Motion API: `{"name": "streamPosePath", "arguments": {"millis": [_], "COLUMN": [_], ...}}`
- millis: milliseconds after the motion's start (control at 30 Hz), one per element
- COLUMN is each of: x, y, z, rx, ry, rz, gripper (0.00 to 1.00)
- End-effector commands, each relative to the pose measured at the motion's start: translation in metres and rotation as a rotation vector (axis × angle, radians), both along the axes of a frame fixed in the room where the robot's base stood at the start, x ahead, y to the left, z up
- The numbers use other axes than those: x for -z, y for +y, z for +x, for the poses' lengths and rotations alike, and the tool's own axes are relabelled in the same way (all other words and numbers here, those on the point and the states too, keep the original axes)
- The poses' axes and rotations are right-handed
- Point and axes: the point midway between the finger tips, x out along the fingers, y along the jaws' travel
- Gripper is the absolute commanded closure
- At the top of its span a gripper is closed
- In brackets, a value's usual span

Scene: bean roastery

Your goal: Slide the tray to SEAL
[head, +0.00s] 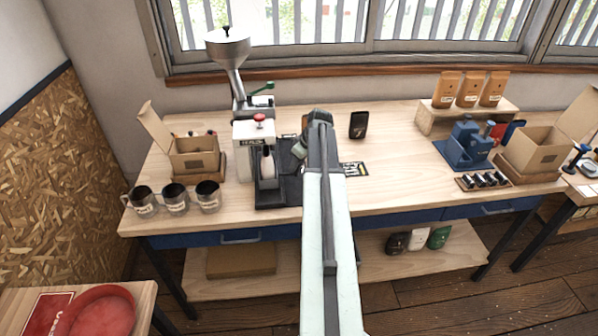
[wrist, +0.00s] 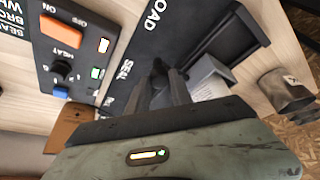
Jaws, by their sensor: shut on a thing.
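The black base with the slide (head: 275,193) stands on the bench beside the white sealer (head: 241,152). In the wrist view the base (wrist: 190,30) carries the white words LOAD and SEAL. My gripper (head: 299,151) is over the right side of this base in the head view. In the wrist view my gripper (wrist: 167,82) is shut on a small dark upright piece, which looks like the handle of the tray (wrist: 160,66). The handle is close to the word SEAL. My gripper hides most of the tray, so I cannot tell its exact place.
A switch panel (wrist: 70,60) with HEAT knob lies beside the base. Several metal mugs (head: 175,198) and an open carton (head: 195,160) stand at left. A dark pouch (head: 358,125) stands behind. A blue device (head: 468,147) is farther right.

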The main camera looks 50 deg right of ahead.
Motion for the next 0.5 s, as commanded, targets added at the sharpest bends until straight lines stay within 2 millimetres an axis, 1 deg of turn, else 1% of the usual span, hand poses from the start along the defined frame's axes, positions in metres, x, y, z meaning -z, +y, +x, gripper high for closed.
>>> {"name": "streamPosePath", "arguments": {"millis": [33,300,500], "x": [0.000,0.000,0.000], "y": [-0.009,-0.037,-0.045], "z": [0.009,0.043,0.054], "rx": [0.001,0.000,0.000], "ry": [0.001,0.001,0.001], "rz": [-0.002,-0.002,-0.002], "gripper": [1.00,1.00,1.00]}}
